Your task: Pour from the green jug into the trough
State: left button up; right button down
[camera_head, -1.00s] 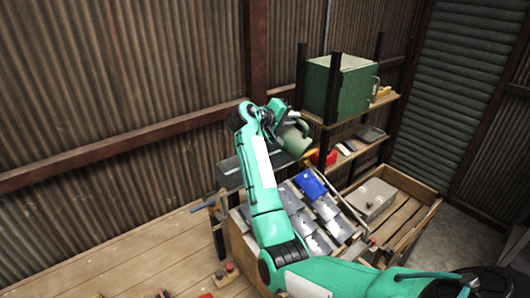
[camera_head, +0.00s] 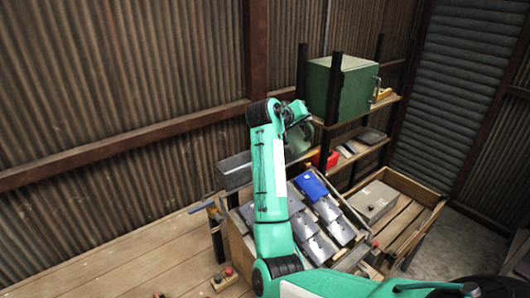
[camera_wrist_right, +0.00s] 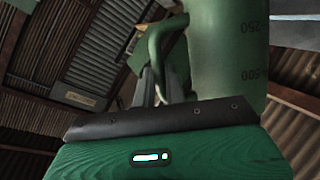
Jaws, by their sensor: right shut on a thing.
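The green jug (camera_head: 299,140) is up near the shelf unit in the head view, partly hidden behind my right arm. In the right wrist view the jug (camera_wrist_right: 228,50) fills the upper right, with volume marks on its side and a curved handle. My right gripper (camera_wrist_right: 160,88) is shut on the jug's handle; its fingertips are partly hidden by the wrist housing. The grey trough (camera_head: 234,170) lies left of the jug and lower in the picture, its right part hidden behind my arm. I cannot tell the jug's exact tilt. My left gripper is not in view.
A rack of grey plates (camera_head: 327,209) and one blue plate (camera_head: 312,187) stands below. A shelf unit holds a green cabinet (camera_head: 343,88) and a red bin (camera_head: 324,158). A grey box (camera_head: 373,201) sits in a wooden crate (camera_head: 420,193). The corrugated wall is behind.

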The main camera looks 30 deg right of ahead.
aim_at(301, 139)
jog(key=f+m+b, duration=0.1)
jog(key=b, duration=0.1)
jog(key=f+m+t+b, duration=0.1)
jog(key=b, duration=0.1)
jog(key=shift+s+d+f+t+y, duration=0.1)
jog(key=shift+s+f+t+y, duration=0.2)
jog(key=shift+s+f+y, duration=0.1)
jog(key=shift+f+m+t+b, duration=0.2)
jog(key=shift+m+t+b, duration=0.25)
jog(key=shift+m, duration=0.15)
jog(key=shift+r, duration=0.1)
jog(key=f+b, duration=0.1)
jog(key=f+m+t+b, duration=0.1)
jog(key=f+b, duration=0.1)
jog(key=shift+w+y, duration=0.2)
jog(key=shift+y, duration=0.2)
jog(key=shift+w+f+m+b, duration=0.2)
jog(key=shift+f+m+b, duration=0.15)
jog(key=shift+m+b, duration=0.3)
jog(key=shift+r, duration=0.1)
jog(key=shift+r+t, duration=0.1)
jog(key=shift+t, duration=0.15)
